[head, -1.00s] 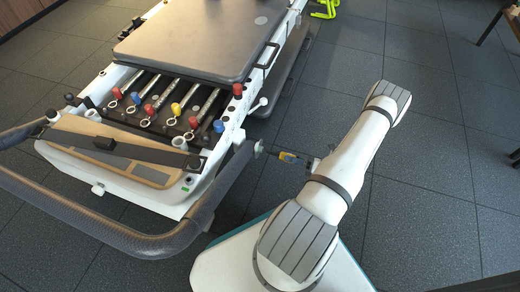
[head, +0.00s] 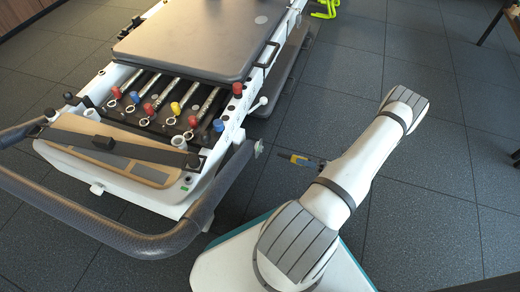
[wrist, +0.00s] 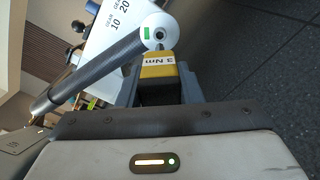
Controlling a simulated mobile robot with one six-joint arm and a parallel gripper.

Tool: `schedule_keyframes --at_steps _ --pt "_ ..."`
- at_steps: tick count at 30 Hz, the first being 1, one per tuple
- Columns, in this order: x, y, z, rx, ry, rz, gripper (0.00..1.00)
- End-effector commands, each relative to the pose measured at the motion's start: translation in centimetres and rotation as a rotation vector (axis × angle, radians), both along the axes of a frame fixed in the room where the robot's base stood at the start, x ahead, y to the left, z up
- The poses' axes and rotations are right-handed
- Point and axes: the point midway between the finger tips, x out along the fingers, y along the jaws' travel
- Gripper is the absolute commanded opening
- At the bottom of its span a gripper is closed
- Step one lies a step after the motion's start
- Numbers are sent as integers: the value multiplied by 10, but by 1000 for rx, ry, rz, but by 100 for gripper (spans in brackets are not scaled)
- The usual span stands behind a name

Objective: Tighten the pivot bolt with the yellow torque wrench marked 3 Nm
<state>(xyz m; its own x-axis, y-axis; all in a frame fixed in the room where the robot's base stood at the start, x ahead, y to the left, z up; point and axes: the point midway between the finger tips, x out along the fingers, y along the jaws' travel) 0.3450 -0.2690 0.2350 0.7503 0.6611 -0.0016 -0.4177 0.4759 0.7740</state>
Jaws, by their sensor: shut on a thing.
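The yellow torque wrench (wrist: 158,66), its label reading "3 Nm", is held between the two fingers of my gripper (wrist: 158,88), which is shut on it. In the head view the yellow wrench (head: 299,160) points left from my gripper (head: 318,164), with its dark shank toward the machine. The pivot bolt (wrist: 160,36) appears in the round white end of the dark bar, just beyond the wrench tip in the wrist view. In the head view the bar's pivot end (head: 258,148) is left of the wrench tip, with a small gap seeming to separate them.
The reformer frame (head: 228,125) with its curved dark bar (head: 222,185) fills the left. Several springs with coloured knobs and a wooden board (head: 110,150) lie on it. Open dark floor (head: 430,200) is to the right.

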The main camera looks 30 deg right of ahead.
Motion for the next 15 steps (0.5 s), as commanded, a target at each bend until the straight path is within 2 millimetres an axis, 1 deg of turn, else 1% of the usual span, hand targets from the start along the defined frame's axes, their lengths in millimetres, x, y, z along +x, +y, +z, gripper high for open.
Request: schedule_keyframes --at_steps 8,11,15 --pt "0 0 0 -17 -16 1 0" --pt "0 0 -1 -92 -81 0 0" --pt "0 0 -1 -236 -209 0 0"
